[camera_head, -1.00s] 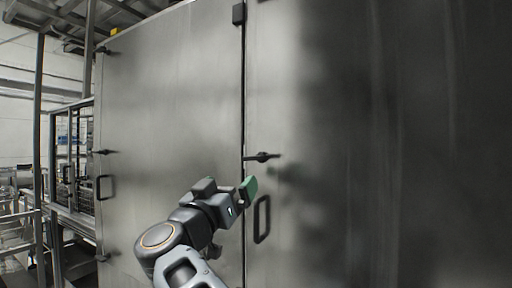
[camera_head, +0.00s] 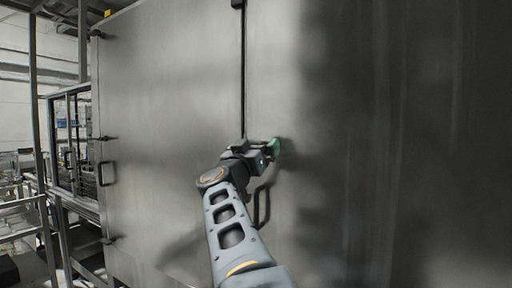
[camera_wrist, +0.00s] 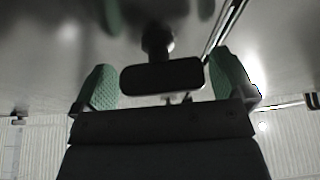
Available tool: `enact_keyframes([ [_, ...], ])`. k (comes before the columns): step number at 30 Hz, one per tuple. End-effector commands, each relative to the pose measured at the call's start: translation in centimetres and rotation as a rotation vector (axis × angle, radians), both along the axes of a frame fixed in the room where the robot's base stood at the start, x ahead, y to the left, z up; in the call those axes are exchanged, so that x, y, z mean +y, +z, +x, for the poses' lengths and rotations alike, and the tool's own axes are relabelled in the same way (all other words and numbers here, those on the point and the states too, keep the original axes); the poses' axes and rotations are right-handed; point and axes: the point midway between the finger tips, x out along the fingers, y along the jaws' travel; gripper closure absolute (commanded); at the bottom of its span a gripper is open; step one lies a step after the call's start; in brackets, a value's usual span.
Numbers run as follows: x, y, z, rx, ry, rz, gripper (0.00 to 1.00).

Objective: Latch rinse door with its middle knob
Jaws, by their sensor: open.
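The large brushed-steel door (camera_head: 290,85) has a dark vertical handle (camera_head: 261,206) beside the seam at its left edge. My gripper (camera_head: 268,148) is at the door face near that seam, above the handle, and covers the middle knob in the head view. In the wrist view, the black middle knob (camera_wrist: 160,76) shows as a crosswise bar on a round stem. It lies between the two green finger pads of my open gripper (camera_wrist: 163,84). The bar's right end is very close to the right pad; I cannot tell if they touch.
A second steel panel (camera_head: 170,110) lies left of the seam, with its own knob (camera_head: 105,138) and handle (camera_head: 106,173) at its far left edge. A black fitting (camera_head: 238,4) sits high on the seam. Metal framing (camera_head: 75,150) stands at the far left.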

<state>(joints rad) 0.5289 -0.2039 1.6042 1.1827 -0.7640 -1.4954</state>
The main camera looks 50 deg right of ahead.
Motion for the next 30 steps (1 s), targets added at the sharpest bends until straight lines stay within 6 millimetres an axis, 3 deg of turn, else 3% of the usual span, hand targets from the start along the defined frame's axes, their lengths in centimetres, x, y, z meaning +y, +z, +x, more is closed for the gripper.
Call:
enact_keyframes([
  [8,-0.12,0.01,0.04,0.001,0.000,0.000,0.00],
  [23,-0.10,0.01,0.04,0.001,0.000,0.000,0.46],
  [30,-0.10,0.09,0.12,-0.086,0.001,0.021,0.47],
])
